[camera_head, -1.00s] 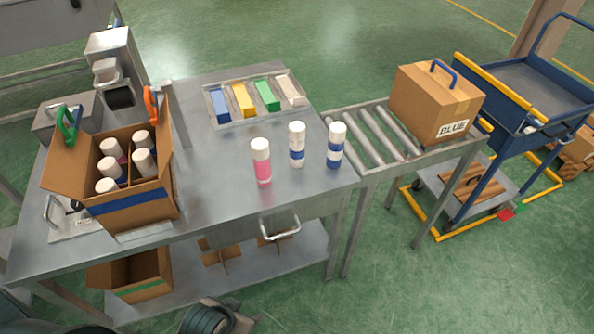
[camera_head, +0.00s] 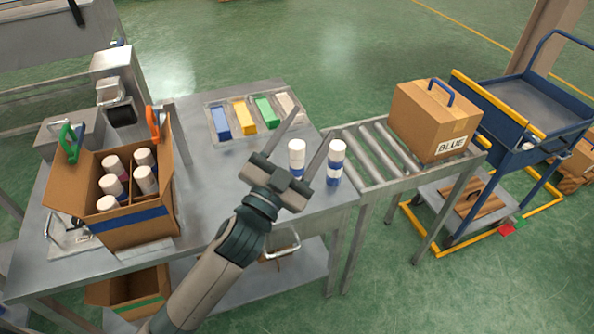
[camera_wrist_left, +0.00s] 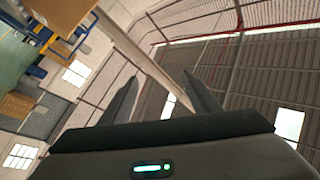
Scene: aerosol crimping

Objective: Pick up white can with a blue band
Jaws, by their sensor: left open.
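Two white cans with blue bands stand upright on the metal table. The left one (camera_head: 297,158) shows between my gripper's fingers in the picture; the right one (camera_head: 336,161) stands just beside it, close to the right finger. My left gripper (camera_head: 315,121) is open and empty, and its fingers spread over the table. I cannot tell its height relative to the cans. My right gripper is not in view.
An open cardboard box (camera_head: 130,222) with several cans stands at the left. A tray of coloured blocks (camera_head: 244,112) lies at the back. A roller conveyor (camera_head: 375,150) carries a closed box labelled BLUE (camera_head: 432,118). A blue cart (camera_head: 540,105) stands at the right.

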